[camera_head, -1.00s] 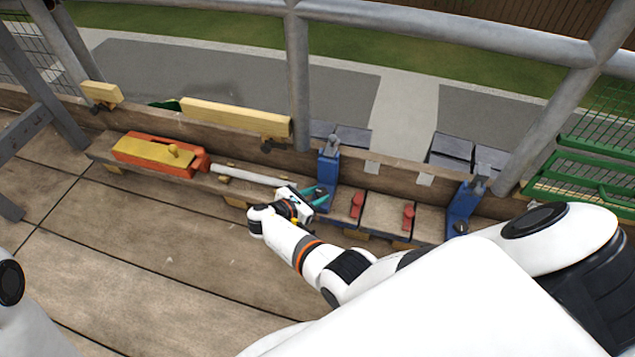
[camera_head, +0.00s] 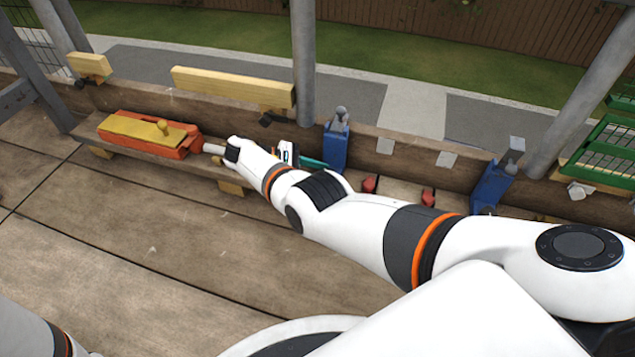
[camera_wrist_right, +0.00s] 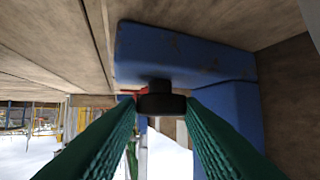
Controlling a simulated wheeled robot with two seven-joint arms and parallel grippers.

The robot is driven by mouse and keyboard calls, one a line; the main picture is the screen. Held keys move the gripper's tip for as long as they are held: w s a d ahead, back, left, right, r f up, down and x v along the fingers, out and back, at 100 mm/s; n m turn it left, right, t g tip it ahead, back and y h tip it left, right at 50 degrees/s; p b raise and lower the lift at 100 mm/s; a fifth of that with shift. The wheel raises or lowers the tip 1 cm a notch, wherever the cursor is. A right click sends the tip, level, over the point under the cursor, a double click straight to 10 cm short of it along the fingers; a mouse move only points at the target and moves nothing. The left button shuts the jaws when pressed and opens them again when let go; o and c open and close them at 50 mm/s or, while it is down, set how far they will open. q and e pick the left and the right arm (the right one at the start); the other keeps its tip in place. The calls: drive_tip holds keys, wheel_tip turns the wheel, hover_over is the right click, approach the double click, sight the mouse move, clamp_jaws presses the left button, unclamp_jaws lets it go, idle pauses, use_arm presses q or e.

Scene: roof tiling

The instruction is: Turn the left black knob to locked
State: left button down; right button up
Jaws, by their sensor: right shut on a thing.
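The left blue bracket (camera_head: 336,147) stands upright against the plank in the head view. My right gripper (camera_head: 315,163) reaches it from its left side, its green fingers at the bracket. In the right wrist view the black knob (camera_wrist_right: 160,103) sticks out of the blue bracket (camera_wrist_right: 185,58). The fingers of my right gripper (camera_wrist_right: 162,104) are closed on the knob from both sides. The knob is hidden in the head view, and I cannot read its turn. My left gripper is out of view; only part of my left arm shows at the lower left.
A second blue bracket (camera_head: 491,184) stands to the right. Two red knobs (camera_head: 369,184) lie between the brackets, partly behind my arm. An orange and yellow tool (camera_head: 150,133) sits on the ledge at left. A grey post (camera_head: 303,70) rises behind. The deck (camera_head: 130,230) is clear.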

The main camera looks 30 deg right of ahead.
drive_tip(key=shift+d+m+g+y+b, duration=0.15)
drive_tip(key=shift+m+g+y+b, duration=0.15)
drive_tip(key=shift+m+g+b, duration=0.25)
drive_tip(key=o, duration=1)
drive_tip(key=shift+d, duration=0.1)
